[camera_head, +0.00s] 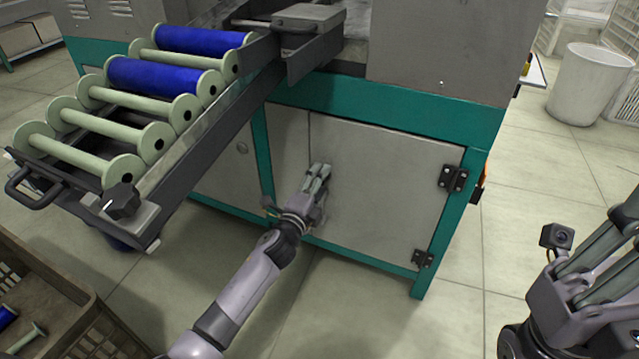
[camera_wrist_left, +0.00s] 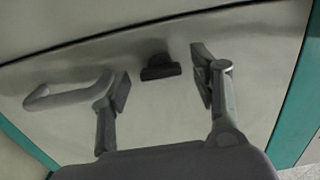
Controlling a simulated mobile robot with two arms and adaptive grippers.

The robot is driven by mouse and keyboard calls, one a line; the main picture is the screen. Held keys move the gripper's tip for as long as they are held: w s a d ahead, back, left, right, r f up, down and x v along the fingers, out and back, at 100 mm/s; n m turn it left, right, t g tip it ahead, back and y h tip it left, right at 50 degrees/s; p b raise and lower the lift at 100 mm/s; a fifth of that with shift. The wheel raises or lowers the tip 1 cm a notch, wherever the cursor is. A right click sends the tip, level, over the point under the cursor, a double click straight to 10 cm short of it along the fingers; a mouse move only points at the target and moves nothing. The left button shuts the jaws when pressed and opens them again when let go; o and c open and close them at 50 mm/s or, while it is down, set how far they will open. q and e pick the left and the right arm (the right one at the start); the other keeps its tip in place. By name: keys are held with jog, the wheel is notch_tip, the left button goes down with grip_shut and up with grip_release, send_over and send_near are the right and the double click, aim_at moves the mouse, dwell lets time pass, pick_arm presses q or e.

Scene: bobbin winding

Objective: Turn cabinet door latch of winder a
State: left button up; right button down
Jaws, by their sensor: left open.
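The light grey cabinet door (camera_head: 385,185) sits in a teal frame on the winder's front. My left gripper (camera_head: 318,175) is at the left part of this door, fingers toward it. In the left wrist view, the fingers of my left gripper (camera_wrist_left: 162,84) are open and apart. A small dark latch (camera_wrist_left: 160,68) shows on the door between the fingertips, with space on both sides. The gripper hides the latch in the head view. My right gripper (camera_head: 600,270) is at the right edge, partly cut off, away from the door.
Black hinges (camera_head: 453,178) are on the door's right side. A grey bar like a handle (camera_wrist_left: 65,95) is left of the fingers. A sloped rack (camera_head: 200,140) with bobbins overhangs on the left. A brown crate (camera_head: 75,295) is at the lower left.

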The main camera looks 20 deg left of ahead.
pick_arm(q)
jog(key=s+a, duration=0.1)
jog(key=s, duration=1.1)
jog(key=shift+a, duration=0.2)
